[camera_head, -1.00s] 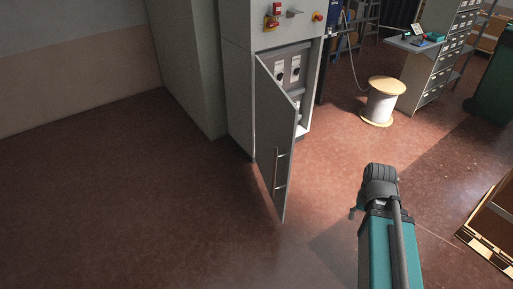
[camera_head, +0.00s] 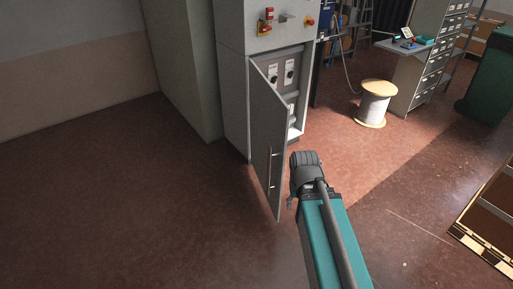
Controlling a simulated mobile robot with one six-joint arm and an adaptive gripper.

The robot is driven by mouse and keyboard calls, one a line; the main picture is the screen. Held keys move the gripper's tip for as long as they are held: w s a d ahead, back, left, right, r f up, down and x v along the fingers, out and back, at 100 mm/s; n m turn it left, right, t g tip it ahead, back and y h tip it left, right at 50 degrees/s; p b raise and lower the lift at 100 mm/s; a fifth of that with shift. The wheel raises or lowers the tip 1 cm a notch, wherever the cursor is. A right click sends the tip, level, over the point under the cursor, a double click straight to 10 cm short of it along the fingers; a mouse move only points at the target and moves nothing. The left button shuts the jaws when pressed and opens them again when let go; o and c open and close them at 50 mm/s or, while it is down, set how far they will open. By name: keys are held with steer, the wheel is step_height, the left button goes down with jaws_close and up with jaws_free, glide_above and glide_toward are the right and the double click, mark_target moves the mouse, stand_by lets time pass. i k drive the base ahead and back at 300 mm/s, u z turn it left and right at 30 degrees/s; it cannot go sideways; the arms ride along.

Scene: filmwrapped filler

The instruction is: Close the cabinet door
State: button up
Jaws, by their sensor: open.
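The cabinet door (camera_head: 264,135) is a grey panel hinged at its left side on the lower part of a tall grey cabinet (camera_head: 233,75). It stands well open, swung out toward me. A vertical bar handle (camera_head: 269,168) is on its outer face near the free edge. The open compartment (camera_head: 290,68) shows round dials on a grey panel. My arm's dark wrist is just right of the door's free edge. My gripper (camera_head: 290,203) is mostly hidden by the wrist; a small part shows low beside the door edge. I cannot tell if it touches the door.
A cable spool (camera_head: 374,103) stands on the floor to the right of the cabinet. A drawer unit with a desk (camera_head: 412,75), a green bin (camera_head: 488,85) and a pallet (camera_head: 490,225) are farther right. The floor left of the door is clear.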

mark_target(270, 114)
steer(key=u, duration=0.15)
steer(key=i, duration=1)
steer(key=z, duration=0.4)
steer(key=k, duration=0.9)
steer(key=z, duration=0.55)
steer(key=k, duration=0.45)
steer(key=u, duration=0.15)
steer(key=i, duration=0.7)
steer(key=u, duration=0.5)
